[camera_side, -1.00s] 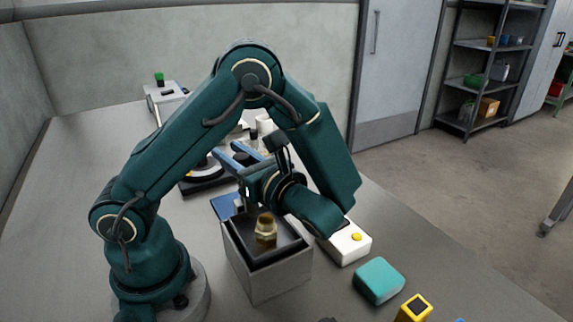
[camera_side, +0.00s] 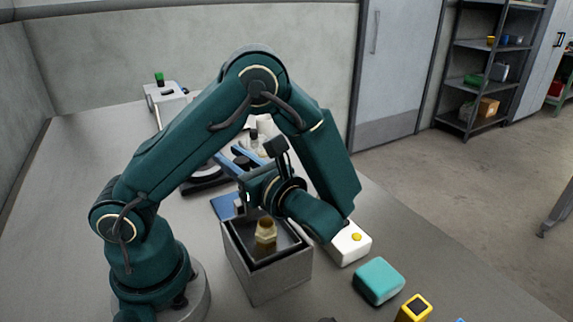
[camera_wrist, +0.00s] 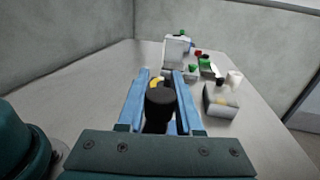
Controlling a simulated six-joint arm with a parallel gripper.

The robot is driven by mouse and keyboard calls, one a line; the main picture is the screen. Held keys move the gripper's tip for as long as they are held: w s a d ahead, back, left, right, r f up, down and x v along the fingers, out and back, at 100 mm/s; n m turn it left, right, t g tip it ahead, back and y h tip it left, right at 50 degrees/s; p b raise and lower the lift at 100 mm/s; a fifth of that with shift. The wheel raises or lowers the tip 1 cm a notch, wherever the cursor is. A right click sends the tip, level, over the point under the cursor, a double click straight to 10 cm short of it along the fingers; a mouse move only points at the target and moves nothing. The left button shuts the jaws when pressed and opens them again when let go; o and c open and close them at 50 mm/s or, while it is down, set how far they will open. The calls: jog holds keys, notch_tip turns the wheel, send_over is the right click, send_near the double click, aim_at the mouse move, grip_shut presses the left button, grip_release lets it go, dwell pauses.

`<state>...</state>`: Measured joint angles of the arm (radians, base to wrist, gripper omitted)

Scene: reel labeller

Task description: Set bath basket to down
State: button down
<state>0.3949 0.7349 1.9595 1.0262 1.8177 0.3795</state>
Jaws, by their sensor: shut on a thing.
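The bath is a grey open-topped box (camera_side: 268,279) in front of my arm in the side view. The dark basket (camera_side: 287,250) sits inside it, low against the walls, with a brass fitting (camera_side: 265,236) in it. In the wrist view my gripper (camera_wrist: 163,78) is shut on a black knob (camera_wrist: 160,105) between the fingers. How the knob joins the basket is hidden.
A white box with a yellow button (camera_side: 356,237) stands right of the bath. A teal block (camera_side: 379,280) and a yellow block (camera_side: 415,308) lie nearer the front. A reel unit (camera_side: 205,178) is behind the gripper. The table's left side is clear.

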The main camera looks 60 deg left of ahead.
aim_at(247, 163)
notch_tip(247, 163, down, 6)
dwell(0.4)
jog(key=c, duration=0.6)
grip_release()
jog(key=shift+r, duration=0.1)
jog(key=d+r, duration=0.1)
jog(key=r, duration=0.1)
jog(key=d+r, duration=0.1)
jog(key=d, duration=0.1)
jog(key=w+d+r, duration=0.1)
jog(key=d+r, duration=0.1)
jog(key=shift+r, duration=1)
jog(key=shift+a, duration=0.15)
